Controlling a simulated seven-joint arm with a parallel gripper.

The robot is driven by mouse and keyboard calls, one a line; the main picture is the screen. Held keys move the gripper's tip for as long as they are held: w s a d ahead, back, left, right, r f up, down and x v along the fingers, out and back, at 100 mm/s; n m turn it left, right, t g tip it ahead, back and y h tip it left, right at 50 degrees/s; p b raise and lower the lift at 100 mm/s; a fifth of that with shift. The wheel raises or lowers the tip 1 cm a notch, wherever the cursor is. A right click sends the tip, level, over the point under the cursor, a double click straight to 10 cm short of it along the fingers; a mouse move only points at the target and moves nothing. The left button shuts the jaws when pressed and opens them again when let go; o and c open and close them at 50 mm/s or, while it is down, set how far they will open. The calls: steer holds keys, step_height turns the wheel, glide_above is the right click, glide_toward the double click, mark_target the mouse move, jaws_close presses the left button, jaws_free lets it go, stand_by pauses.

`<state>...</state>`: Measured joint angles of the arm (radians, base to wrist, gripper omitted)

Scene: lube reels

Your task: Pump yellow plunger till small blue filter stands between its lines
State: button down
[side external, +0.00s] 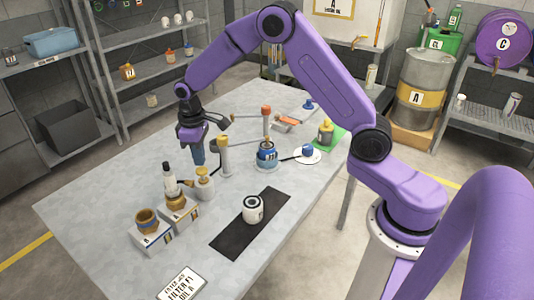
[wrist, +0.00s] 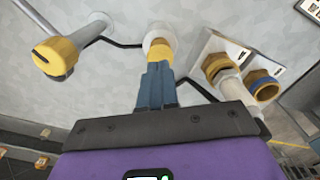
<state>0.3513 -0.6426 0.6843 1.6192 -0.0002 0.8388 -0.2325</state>
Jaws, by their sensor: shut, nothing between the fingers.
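The yellow plunger (side external: 203,171) tops a small white pump (side external: 204,188) on the table's near left. My gripper (side external: 199,163) is shut and empty, its blue fingers pointing down at the plunger's top; I cannot tell whether they touch. In the wrist view the shut fingertips (wrist: 160,64) overlap the near side of the yellow plunger (wrist: 160,50), with the white pump (wrist: 158,34) beyond. A blue-ringed cup (wrist: 262,85) sits in a white block at right there; the same cup (side external: 147,217) is at the table's left. I cannot tell which item is the small blue filter, and no level lines are readable.
A white bottle (side external: 169,180) stands in the second block beside the pump. A grey post (side external: 224,158) with a yellow top is close to my gripper's right. A blue canister (side external: 266,157) stands mid-table. A white cup (side external: 253,209) is on a black mat (side external: 232,243).

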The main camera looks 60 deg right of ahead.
steer(key=shift+r, duration=1.65)
steer(key=shift+s+a+r, duration=0.2)
steer(key=shift+s, duration=0.1)
steer(key=s+a+r+n, duration=0.2)
steer(key=s+r, duration=0.1)
steer(key=s, duration=0.6)
steer(key=s+a+r+n, duration=0.1)
steer(key=s+a+r, duration=0.15)
steer(key=s, duration=0.75)
steer(key=s+d+n, duration=0.1)
steer(key=s+d, duration=0.2)
steer(key=s, duration=0.5)
steer(key=s+d+n, duration=0.2)
steer(key=s+d, duration=0.2)
steer(key=s, duration=0.5)
steer(key=shift+r+n, duration=0.3)
steer(key=shift+r, duration=0.1)
